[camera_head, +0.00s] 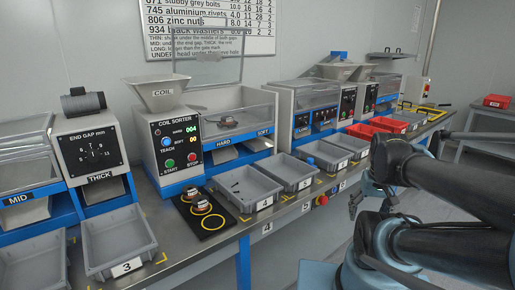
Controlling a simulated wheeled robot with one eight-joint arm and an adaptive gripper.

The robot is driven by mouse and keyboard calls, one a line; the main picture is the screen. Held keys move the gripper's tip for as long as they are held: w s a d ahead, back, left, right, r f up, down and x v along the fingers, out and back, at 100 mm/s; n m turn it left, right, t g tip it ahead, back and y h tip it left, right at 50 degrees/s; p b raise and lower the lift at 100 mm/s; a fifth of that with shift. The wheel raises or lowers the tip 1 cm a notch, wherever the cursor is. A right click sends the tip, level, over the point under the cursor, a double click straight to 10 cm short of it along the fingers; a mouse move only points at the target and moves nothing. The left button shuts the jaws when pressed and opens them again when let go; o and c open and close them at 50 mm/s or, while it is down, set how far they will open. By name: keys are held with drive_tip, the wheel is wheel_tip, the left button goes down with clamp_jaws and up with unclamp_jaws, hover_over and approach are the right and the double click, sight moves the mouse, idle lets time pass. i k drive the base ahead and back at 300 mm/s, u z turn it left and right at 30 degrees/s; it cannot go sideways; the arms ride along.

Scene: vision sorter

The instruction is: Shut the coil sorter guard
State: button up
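The coil sorter (178,155) stands left of centre, with a "COIL" hopper (162,95) on top and START and STOP buttons on its front. Its clear guard (210,72) appears raised, standing up behind the bed. A small coil (228,122) lies on the open bed above the HARD and SOFT chutes. My gripper (356,205) hangs right of the sorter, in front of the bench, apart from the guard and seemingly empty. Its fingers are small and dark, so their opening is unclear. My arm fills the lower right.
Grey bins (247,187) line the bench front. A black pad (206,214) with yellow rings holds two small coils. Another sorter with a clear cover (305,97) stands to the right, with red bins (362,131) beyond. The END GAP sorter (92,145) is left.

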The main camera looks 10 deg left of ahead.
sight(216, 57)
drive_tip(key=u, duration=1.35)
